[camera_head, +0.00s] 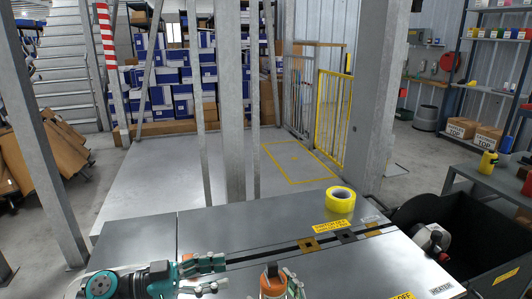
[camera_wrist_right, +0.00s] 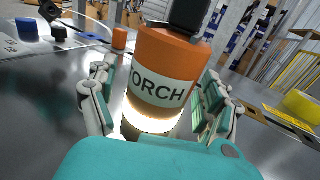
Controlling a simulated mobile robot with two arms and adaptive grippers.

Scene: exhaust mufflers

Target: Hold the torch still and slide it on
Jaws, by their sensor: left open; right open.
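The torch (camera_head: 272,281) stands at the front of the metal table, partly cut off by the bottom edge of the head view. In the right wrist view the torch (camera_wrist_right: 165,78) is orange with a white band reading "TORCH", a black top and a bright glow at its lower end. My right gripper (camera_wrist_right: 155,108) is open, with one finger on each side of the torch; contact is not clear. My left gripper (camera_head: 222,274) is open and empty, to the left of the torch, its fingers pointing towards it.
A yellow tape roll (camera_head: 340,199) lies at the table's back right. A dark slot with brown and black plates crosses the metal table (camera_head: 215,224). A black bin (camera_head: 452,232) stands to the right. A blue-topped block (camera_wrist_right: 27,28) shows in the right wrist view.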

